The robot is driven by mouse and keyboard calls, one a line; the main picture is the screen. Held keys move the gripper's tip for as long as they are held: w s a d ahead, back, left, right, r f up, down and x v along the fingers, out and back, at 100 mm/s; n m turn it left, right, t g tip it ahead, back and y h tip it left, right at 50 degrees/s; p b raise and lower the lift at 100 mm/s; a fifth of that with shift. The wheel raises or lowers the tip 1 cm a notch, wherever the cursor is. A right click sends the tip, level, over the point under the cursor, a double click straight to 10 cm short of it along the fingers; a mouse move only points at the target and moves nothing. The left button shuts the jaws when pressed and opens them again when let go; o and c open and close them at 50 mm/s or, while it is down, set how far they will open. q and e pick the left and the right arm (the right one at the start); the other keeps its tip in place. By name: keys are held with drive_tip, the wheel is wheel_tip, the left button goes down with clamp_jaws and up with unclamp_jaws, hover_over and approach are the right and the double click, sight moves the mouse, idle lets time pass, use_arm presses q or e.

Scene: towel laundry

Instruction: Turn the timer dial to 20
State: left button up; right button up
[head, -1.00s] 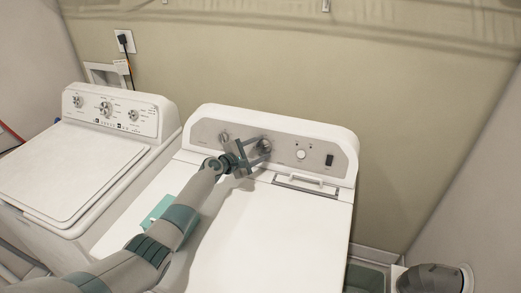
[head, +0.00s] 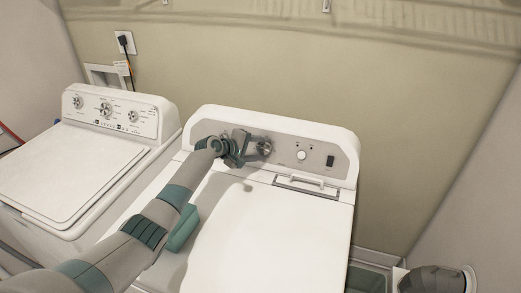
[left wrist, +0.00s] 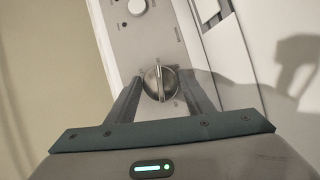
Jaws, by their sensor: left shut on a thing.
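The timer dial (head: 265,147) is a round silver knob on the grey control panel of the right-hand white machine. My left gripper (head: 253,147) is at the panel with its fingers on the dial. In the left wrist view the dial (left wrist: 159,83) sits between the two fingers of my left gripper (left wrist: 163,92), its raised grip bar running nearly up and down in the picture. The gripper is shut on the dial. The number at the dial's pointer is too small to read. My right gripper is not in view.
A white knob (head: 301,155) and a black switch (head: 330,160) are right of the dial. A second white machine (head: 75,165) stands at the left. A teal object (head: 183,231) lies on the right machine, partly behind my left arm. The machine's lid (head: 270,235) is otherwise clear.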

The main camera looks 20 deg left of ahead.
use_arm(q)
drive_tip(key=shift+f, duration=0.15)
drive_tip(key=o, duration=1)
drive_tip(key=b+v, duration=0.4)
drive_tip(key=v, duration=1.3)
drive_tip(key=shift+s+a+r, duration=0.1)
drive_tip(key=shift+s+r, duration=0.05)
drive_tip(key=shift+r, duration=0.05)
